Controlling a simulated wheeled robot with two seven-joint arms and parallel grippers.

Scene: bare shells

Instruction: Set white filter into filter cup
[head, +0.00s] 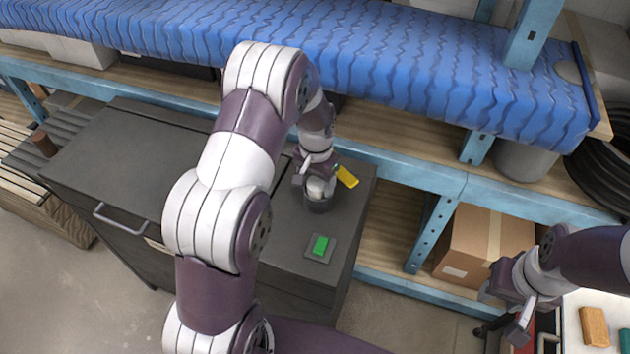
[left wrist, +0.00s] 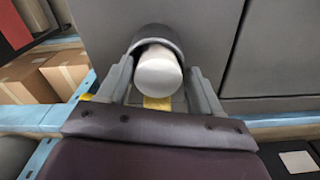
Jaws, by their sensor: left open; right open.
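The white filter (left wrist: 158,72) is a pale cylinder with a rounded end. It sits in the mouth of the dark grey filter cup (left wrist: 157,36), with its near end sticking out. In the head view the filter (head: 317,187) shows above the cup (head: 318,205), which stands on the dark cabinet top. My left gripper (head: 316,178) is at the filter, and in the left wrist view its open fingers (left wrist: 160,75) lie on either side of it. How deep the filter sits is hidden. My right gripper (head: 502,314) is open and empty at the lower right, far from the cup.
A yellow block (head: 346,177) lies just right of the cup. A blue-framed shelf (head: 410,168) runs behind the cabinet (head: 110,165). A cardboard box (head: 485,243) stands on the lower shelf.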

